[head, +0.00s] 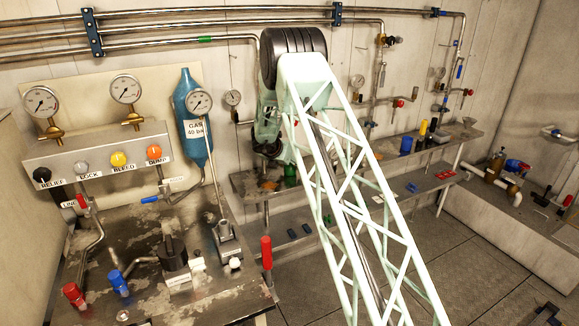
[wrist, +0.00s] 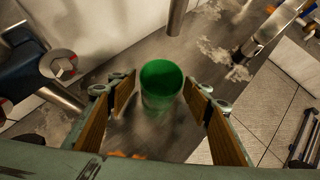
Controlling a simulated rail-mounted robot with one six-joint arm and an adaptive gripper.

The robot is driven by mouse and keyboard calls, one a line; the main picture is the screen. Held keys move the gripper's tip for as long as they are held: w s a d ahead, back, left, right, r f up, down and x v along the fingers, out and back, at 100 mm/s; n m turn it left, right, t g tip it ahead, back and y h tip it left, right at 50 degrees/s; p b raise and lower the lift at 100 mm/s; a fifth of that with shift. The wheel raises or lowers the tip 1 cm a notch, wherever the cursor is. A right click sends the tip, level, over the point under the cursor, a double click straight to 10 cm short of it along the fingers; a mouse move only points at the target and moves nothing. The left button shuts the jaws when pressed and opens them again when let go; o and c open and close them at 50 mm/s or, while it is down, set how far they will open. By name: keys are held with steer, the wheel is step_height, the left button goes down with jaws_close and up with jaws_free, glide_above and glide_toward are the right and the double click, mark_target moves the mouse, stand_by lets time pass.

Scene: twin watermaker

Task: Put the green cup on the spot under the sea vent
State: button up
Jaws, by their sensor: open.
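The green cup (wrist: 162,88) stands upright on a worn metal shelf in the wrist view. My gripper (wrist: 160,77) is open, with one wood-coloured finger pad on each side of the cup; I cannot tell whether either pad touches it. In the head view, the green cup (head: 290,175) shows small behind my arm's lattice boom, and my gripper is not clearly seen there. Several pipes with valves come down the wall above the shelf. I cannot read which one is the sea vent, and the spot under it is not clearly marked.
The metal shelf (head: 390,160) runs along the wall. A blue cup (head: 406,146) and yellow (head: 422,131) and black cylinders stand farther right on it. A gauge panel (head: 100,150) and workbench are at left. A vertical pipe (wrist: 177,17) comes down just beyond the cup.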

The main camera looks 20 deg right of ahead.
steer(key=shift+r, duration=0.15)
steer(key=shift+a+r, duration=0.1)
steer(key=shift+r, duration=0.1)
steer(key=p+v, duration=0.1)
steer(key=v, duration=1)
steer(key=shift+s+a+r+p, duration=0.15)
steer(key=shift+s+r+p, duration=0.05)
steer(key=shift+p, duration=0.15)
